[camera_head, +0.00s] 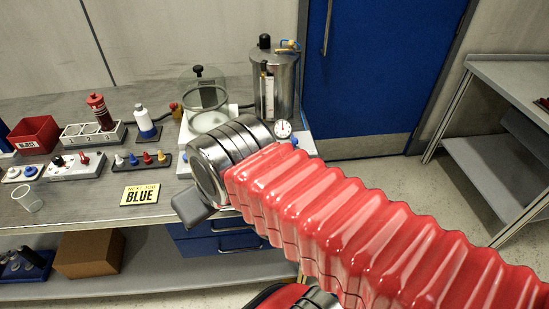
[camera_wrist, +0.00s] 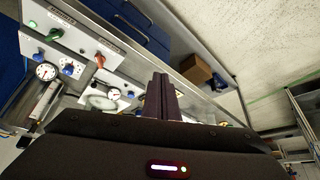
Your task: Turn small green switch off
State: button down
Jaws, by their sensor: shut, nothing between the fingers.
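In the wrist view, a pale control panel (camera_wrist: 78,42) lies at the upper left. It carries a green knob (camera_wrist: 53,34) and a smaller green switch (camera_wrist: 31,24) to its left, near the picture's edge. The switch's exact position is too small to tell. My gripper (camera_wrist: 160,78) is shut and empty, its two dark fingers together, to the right of the panel and apart from the green switch in the picture. In the head view my arm covers the panel's front, and no green switch shows there.
A red knob (camera_wrist: 100,60), a blue knob (camera_wrist: 68,70) and a round gauge (camera_wrist: 46,71) sit near the green parts. A glass vessel (camera_head: 207,103) and a metal tank (camera_head: 274,82) stand behind my arm. Bottles, a red bin (camera_head: 36,135) and a beaker (camera_head: 29,199) occupy the bench's left.

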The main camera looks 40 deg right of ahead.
jog(key=shift+w, duration=0.2)
jog(key=shift+w+d, duration=0.1)
jog(key=w+d+f+n, duration=0.1)
jog(key=w+d+f, duration=0.1)
jog(key=d, duration=0.7)
jog(key=w+d+f+n+g, duration=0.1)
jog(key=w+d, duration=0.2)
jog(key=d, duration=0.7)
jog(key=w+d+f+n+g+y, duration=0.1)
jog(key=w+d+f+n, duration=0.1)
jog(key=d, duration=0.7)
jog(key=shift+w+d+f, duration=0.15)
jog(key=shift+w+f, duration=0.2)
jog(key=shift+w, duration=0.5)
